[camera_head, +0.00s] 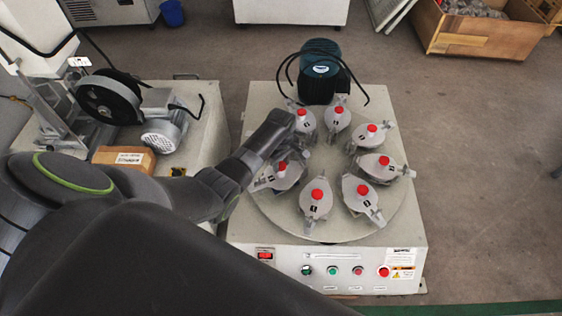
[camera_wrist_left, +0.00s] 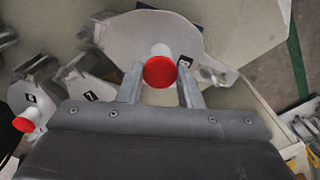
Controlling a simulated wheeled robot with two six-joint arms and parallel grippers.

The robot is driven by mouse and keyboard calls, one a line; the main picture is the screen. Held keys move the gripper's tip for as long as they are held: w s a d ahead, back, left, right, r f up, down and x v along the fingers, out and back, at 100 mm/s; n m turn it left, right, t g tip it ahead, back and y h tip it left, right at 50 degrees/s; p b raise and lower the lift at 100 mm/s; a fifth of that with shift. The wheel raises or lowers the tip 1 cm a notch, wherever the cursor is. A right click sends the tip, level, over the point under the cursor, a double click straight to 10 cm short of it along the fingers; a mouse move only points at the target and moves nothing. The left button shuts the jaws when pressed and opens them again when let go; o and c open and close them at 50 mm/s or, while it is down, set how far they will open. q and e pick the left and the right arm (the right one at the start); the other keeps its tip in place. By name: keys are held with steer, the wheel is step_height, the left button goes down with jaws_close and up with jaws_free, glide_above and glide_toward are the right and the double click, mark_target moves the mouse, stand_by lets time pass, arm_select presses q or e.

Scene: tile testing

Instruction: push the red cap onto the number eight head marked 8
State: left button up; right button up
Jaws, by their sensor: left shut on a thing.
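My left gripper (camera_head: 290,150) reaches over the left side of the round turntable, among the heads there. In the left wrist view my left gripper (camera_wrist_left: 160,84) has a finger on each side of a red cap (camera_wrist_left: 159,72) and is shut on it. The cap has a pale neck and sits over a grey head (camera_wrist_left: 125,38); I cannot tell whether it is fully seated. In the head view a red-capped head (camera_head: 285,178) lies just below the gripper. My right gripper is not in view.
Several other red-capped heads, such as one (camera_head: 317,205) at the front, ring the turntable (camera_head: 340,232). A dark green motor (camera_head: 320,75) with cables stands behind it. A small cardboard box (camera_head: 124,158) and a pump (camera_head: 165,130) are on the left bench. Buttons line the machine's front.

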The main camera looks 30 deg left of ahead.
arm_select(q)
steer(key=shift+f, duration=0.7)
stand_by(0.9)
steer(key=o, duration=1.5)
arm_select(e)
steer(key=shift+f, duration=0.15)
arm_select(q)
steer(key=shift+r+p, duration=0.85)
steer(key=shift+p, duration=0.05)
steer(key=shift+r+p, duration=0.35)
steer(key=shift+p, duration=0.05)
steer(key=shift+r+p, duration=1.2)
steer(key=shift+p, duration=0.15)
steer(key=shift+r+p, duration=1.15)
steer(key=shift+p, duration=0.15)
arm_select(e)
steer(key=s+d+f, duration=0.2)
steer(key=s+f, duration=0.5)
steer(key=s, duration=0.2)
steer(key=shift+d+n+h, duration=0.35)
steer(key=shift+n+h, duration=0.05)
